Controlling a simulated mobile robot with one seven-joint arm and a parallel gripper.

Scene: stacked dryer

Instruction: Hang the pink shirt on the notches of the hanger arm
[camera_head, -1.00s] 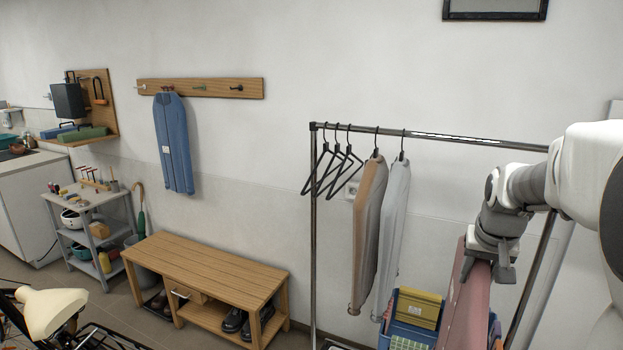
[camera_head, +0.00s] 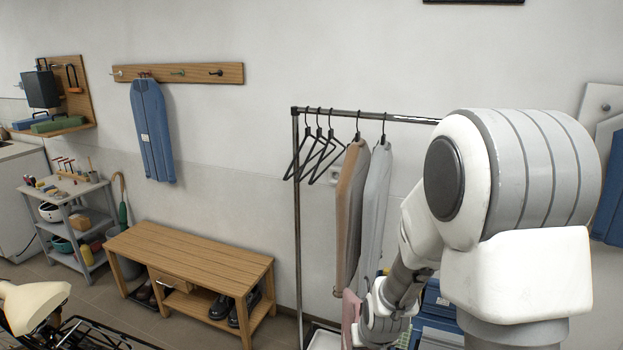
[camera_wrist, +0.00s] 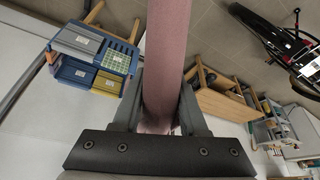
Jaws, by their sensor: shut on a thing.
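The pink shirt (camera_wrist: 165,60) is held between the two fingers of my gripper (camera_wrist: 160,115) in the wrist view, running up the middle as a long narrow panel. In the head view only a small edge of the pink shirt (camera_head: 350,318) shows, left of my arm and below the hanging garments. My gripper is hidden behind my arm there. Black hangers (camera_head: 322,155) hang empty at the left of the rail (camera_head: 365,114). A tan garment (camera_head: 349,205) and a grey garment (camera_head: 373,215) hang to their right. I cannot make out notches on the hanger arms.
A wooden bench (camera_head: 190,258) with shoes stands left of the rack. A blue garment (camera_head: 152,130) hangs on a wall peg board (camera_head: 178,74). Blue and yellow bins (camera_wrist: 90,55) stand beside the shirt.

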